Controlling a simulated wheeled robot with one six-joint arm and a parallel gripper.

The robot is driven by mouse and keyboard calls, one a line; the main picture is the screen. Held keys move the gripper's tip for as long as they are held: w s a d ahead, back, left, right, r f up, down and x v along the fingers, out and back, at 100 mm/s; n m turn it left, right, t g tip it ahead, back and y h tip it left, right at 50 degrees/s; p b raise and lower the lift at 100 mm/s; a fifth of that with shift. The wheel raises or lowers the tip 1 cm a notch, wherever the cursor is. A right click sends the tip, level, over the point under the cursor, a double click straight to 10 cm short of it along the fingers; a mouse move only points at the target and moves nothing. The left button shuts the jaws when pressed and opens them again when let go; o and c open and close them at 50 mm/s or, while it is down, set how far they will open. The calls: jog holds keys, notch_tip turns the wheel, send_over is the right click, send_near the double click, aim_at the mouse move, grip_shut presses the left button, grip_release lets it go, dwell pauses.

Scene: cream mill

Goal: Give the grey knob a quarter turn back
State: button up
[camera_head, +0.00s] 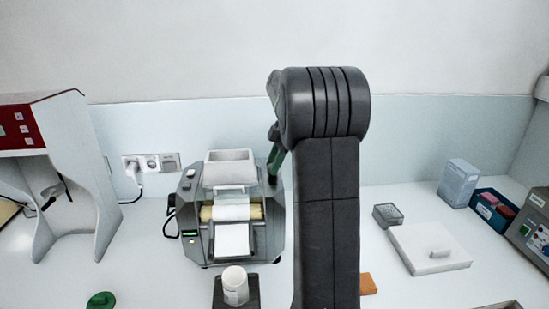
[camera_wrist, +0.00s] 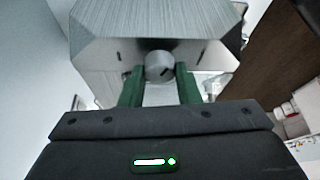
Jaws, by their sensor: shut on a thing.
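The grey knob (camera_wrist: 159,66) shows in the wrist view, a round knob with a dark mark on its face, set against the machine's brushed metal side (camera_wrist: 160,25). My gripper (camera_wrist: 160,75) has its two green fingers on either side of the knob and is shut on it. In the head view the mill (camera_head: 231,157) is a dark machine with a white hopper, rollers and a white apron in front. My arm hides its right side, so the knob does not show there; a bit of green finger (camera_head: 276,158) shows beside it.
A white jar (camera_head: 235,286) stands on a dark pad in front of the mill. A red and white stand (camera_head: 75,170) is at the left, with a green lid (camera_head: 101,300) near the front. A white slab (camera_head: 429,248) and boxes (camera_head: 458,183) are at the right.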

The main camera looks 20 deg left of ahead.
jog(key=n+g+h+p, duration=0.1)
jog(key=n, duration=0.3)
jog(key=shift+n+p, duration=0.4)
jog(key=shift+h, duration=0.3)
jog(key=o, duration=1)
jog(key=shift+c, duration=0.2)
jog(key=shift+w, duration=0.1)
jog(key=v, duration=0.7)
jog(key=shift+r+b, duration=0.25)
jog(key=shift+b, duration=0.15)
jog(key=shift+w+f, duration=0.1)
jog(key=p+x, duration=0.1)
jog(key=x, duration=0.6)
jog(key=shift+s+a+f, duration=0.1)
jog(key=shift+s+f, duration=0.1)
